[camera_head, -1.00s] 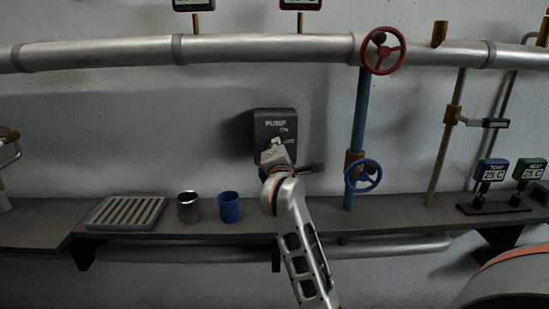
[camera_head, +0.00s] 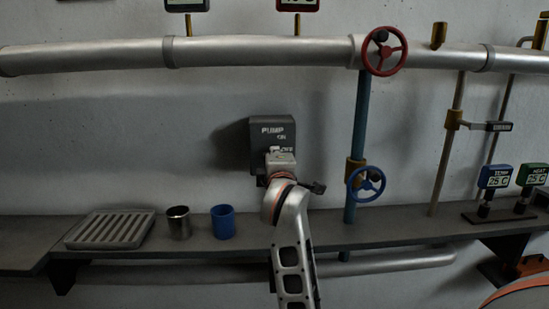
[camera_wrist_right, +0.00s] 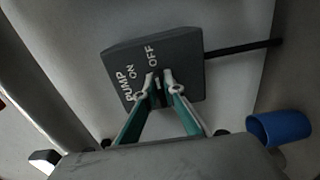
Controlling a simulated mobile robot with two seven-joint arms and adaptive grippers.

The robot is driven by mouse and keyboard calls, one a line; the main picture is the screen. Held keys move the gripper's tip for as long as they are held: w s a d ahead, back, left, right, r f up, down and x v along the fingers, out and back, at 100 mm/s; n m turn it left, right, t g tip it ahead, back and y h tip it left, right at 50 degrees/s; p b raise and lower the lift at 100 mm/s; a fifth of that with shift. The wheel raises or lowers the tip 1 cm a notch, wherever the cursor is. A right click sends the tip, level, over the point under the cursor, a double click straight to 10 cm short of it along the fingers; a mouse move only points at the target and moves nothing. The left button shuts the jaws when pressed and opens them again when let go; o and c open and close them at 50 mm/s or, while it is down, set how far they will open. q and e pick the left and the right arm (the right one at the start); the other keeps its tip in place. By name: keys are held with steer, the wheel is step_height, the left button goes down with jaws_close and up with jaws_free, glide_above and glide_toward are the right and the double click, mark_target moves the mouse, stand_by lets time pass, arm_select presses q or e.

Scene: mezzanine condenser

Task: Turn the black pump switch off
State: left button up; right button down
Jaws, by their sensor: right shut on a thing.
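The pump switch is a dark grey-black box (camera_head: 263,134) on the wall, marked PUMP, ON and OFF; the box also shows in the right wrist view (camera_wrist_right: 187,48). My right gripper (camera_head: 281,157) is at the front of the box, just below the lettering. In the right wrist view my right gripper's two fingertips (camera_wrist_right: 158,85) are close together at the face, beside the ON and OFF words, shut on the small switch knob. The fingers hide most of the knob, so I cannot tell which way it is turned. My left gripper is not in view.
Below the switch a grey shelf (camera_head: 396,229) bears a slatted tray (camera_head: 110,229), a metal cup (camera_head: 178,223) and a blue cup (camera_head: 223,222). A blue valve wheel (camera_head: 366,183) is right of the switch. A red valve wheel (camera_head: 384,51) sits on the pipe above.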

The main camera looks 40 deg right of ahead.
steer(key=shift+f, duration=0.1)
steer(key=c, duration=2.1)
jaws_free()
steer(key=shift+c, duration=0.2)
steer(key=shift+s+a, duration=0.1)
steer(key=v, duration=0.7)
steer(key=shift+s, duration=0.15)
